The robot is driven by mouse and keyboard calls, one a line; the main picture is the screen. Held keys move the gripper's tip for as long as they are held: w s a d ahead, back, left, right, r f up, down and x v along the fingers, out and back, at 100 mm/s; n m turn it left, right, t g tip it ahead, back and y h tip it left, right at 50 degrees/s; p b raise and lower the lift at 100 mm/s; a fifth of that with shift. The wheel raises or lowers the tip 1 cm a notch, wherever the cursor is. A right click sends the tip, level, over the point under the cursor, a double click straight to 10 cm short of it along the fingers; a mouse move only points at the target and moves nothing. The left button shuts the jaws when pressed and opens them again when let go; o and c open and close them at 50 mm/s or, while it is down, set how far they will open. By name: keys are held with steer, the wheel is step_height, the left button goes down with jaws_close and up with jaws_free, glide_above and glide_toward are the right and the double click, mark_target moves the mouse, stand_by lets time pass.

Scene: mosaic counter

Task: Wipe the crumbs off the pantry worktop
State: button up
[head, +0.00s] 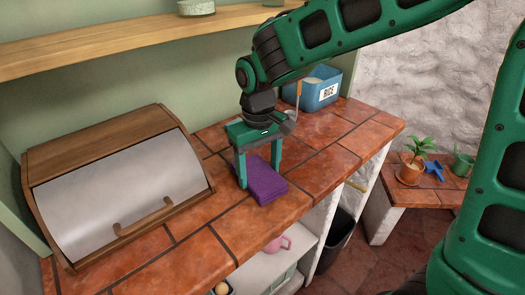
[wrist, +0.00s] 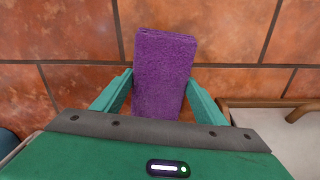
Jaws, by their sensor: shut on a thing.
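My gripper (head: 259,168) is shut on a folded purple cloth (head: 266,187), one finger on each side of it. The cloth also shows in the wrist view (wrist: 162,70), between the two fingers (wrist: 160,97). It is on or just above the worktop (head: 325,160), which is of terracotta tiles with dark joints. I cannot make out any crumbs on the visible tiles; the area under the cloth is hidden.
A wooden bread bin (head: 110,180) with a pale front and a handle stands left of the cloth. A blue bin labelled RICE (head: 325,94) stands at the back right. A wooden shelf (head: 130,45) runs above. The worktop's front edge is close to the cloth.

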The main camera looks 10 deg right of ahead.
step_height(320, 180, up, 3)
steer(key=shift+d+f, duration=0.1)
steer(key=shift+f, duration=0.05)
steer(key=shift+r, duration=2.75)
